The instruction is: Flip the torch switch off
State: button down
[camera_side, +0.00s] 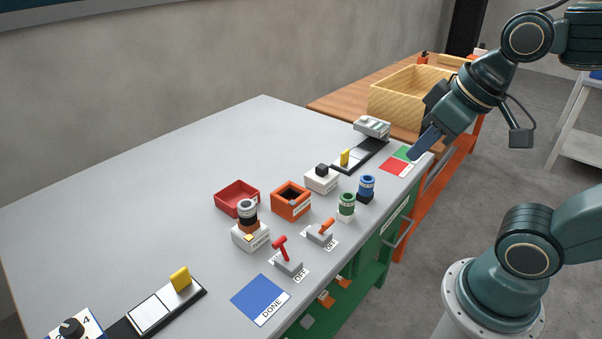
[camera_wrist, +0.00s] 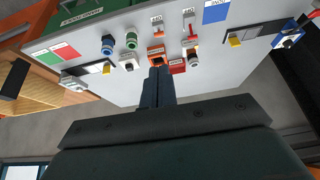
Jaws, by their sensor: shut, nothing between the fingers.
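Two lever switches stand on grey bases near the bench's front edge. The red lever (camera_side: 280,249) leans up and to the left, away from the OFF label (camera_side: 300,275) in front of its base. The orange lever (camera_side: 326,226) leans up and to the right. Both also show at the top of the wrist view, the orange lever (camera_wrist: 157,32) left of the red lever (camera_wrist: 188,30). I cannot read which one is the torch switch. My gripper (camera_side: 417,152) is shut and empty, raised near the bench's right end, well apart from both levers. Its fingers also show in the wrist view (camera_wrist: 158,74).
An orange socket box (camera_side: 291,202), a red tray (camera_side: 238,196) and a white block with a ringed cylinder (camera_side: 247,211) stand behind the levers. Green (camera_side: 346,205) and blue (camera_side: 367,187) cylinders stand to their right. A blue DONE patch (camera_side: 260,299) lies left. The rear bench is clear.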

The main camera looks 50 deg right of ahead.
jog(key=w+a+g, duration=0.1)
jog(key=w, duration=0.6)
jog(key=g, duration=0.2)
send_over(285, 253)
jog(key=w+d, duration=0.2)
jog(key=d, duration=0.2)
jog(key=s+x, duration=0.2)
jog(key=x, duration=0.6)
jog(key=w+a+f+g, duration=0.1)
jog(key=w+a+f, duration=0.2)
jog(key=f, duration=0.6)
jog(key=shift+w, duration=1.1)
jog(key=shift+f+g, duration=0.25)
jog(key=shift+g, duration=0.05)
jog(key=f, duration=0.9)
jog(key=shift+w+f, duration=0.35)
jog(key=shift+f, duration=0.05)
jog(key=shift+s+r, duration=0.3)
jog(key=shift+s, duration=0.65)
jog(key=shift+s+r, duration=0.3)
jog(key=shift+s, duration=0.65)
